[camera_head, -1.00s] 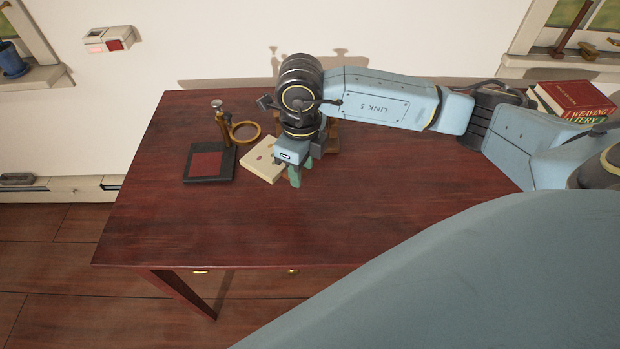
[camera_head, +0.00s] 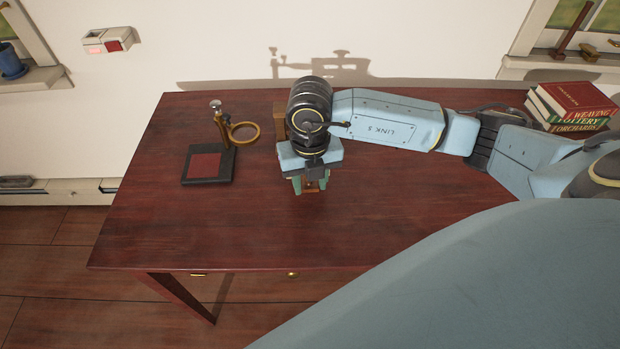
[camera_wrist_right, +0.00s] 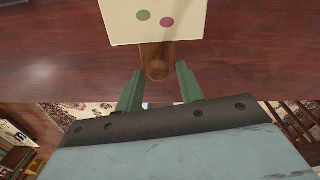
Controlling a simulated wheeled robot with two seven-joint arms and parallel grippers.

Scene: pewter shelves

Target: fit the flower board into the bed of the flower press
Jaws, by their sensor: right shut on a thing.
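The flower press stands at the left of the table, with a black base (camera_head: 184,178), a dark red bed (camera_head: 206,165) and a brass post with a ring beside it. The bed is bare. My right gripper (camera_head: 311,186) is right of the press, pointing down. It is shut on the brown wooden handle of the flower board. In the right wrist view the cream board (camera_wrist_right: 150,25) shows green and pink dots, and its handle (camera_wrist_right: 158,66) lies between the green fingers (camera_wrist_right: 160,85). The board itself is hidden behind the gripper in the head view. My left gripper is not in view.
A brown wooden piece (camera_head: 280,112) stands behind my right gripper, mostly hidden. Books (camera_head: 575,105) are stacked at the table's far right. The front of the table (camera_head: 190,225) is clear, and so is the space between press and gripper.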

